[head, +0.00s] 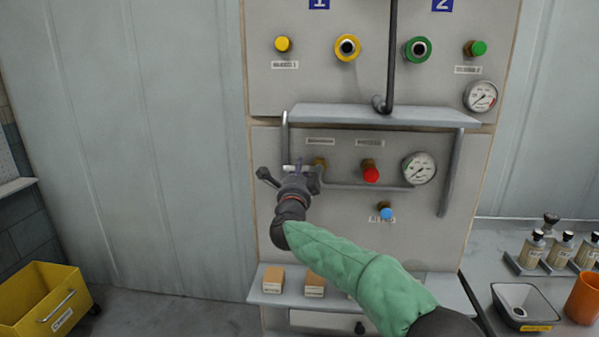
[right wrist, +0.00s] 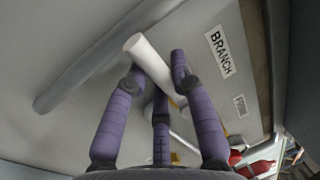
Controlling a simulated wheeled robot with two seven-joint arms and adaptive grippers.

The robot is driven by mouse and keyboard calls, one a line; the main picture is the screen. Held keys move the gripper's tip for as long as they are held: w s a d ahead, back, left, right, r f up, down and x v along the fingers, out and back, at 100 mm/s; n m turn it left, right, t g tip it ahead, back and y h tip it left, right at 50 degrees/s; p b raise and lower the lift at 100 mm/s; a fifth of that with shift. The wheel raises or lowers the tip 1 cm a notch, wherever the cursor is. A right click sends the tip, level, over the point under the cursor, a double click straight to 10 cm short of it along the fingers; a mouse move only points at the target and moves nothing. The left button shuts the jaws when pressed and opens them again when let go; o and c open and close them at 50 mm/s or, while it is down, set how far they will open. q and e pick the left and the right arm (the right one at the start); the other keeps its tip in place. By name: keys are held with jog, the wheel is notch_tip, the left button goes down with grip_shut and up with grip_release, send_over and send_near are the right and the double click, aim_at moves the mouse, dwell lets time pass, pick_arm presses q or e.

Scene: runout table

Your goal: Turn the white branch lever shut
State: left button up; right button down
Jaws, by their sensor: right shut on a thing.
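The white branch lever (right wrist: 146,55) shows in the right wrist view as a pale bar running between my fingers, just left of the BRANCH label (right wrist: 220,51). My right gripper (right wrist: 158,78) is shut on it, with purple fingers on both sides. In the head view, my right gripper (head: 293,174) is at the left of the lower panel and covers most of the lever. Only a short white piece of the lever (head: 287,167) shows there. How far the lever is turned is hard to tell. My left gripper is not in view.
A grey shelf (head: 400,115) juts out above my right gripper. A red knob (head: 371,172), a gauge (head: 419,168) and a blue knob (head: 386,211) are to its right. A lower ledge (head: 430,289) carries small boxes. A yellow bin (head: 45,300) stands at the left.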

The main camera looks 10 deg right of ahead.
jog(key=c, duration=1)
grip_release()
jog(key=v, duration=1.2)
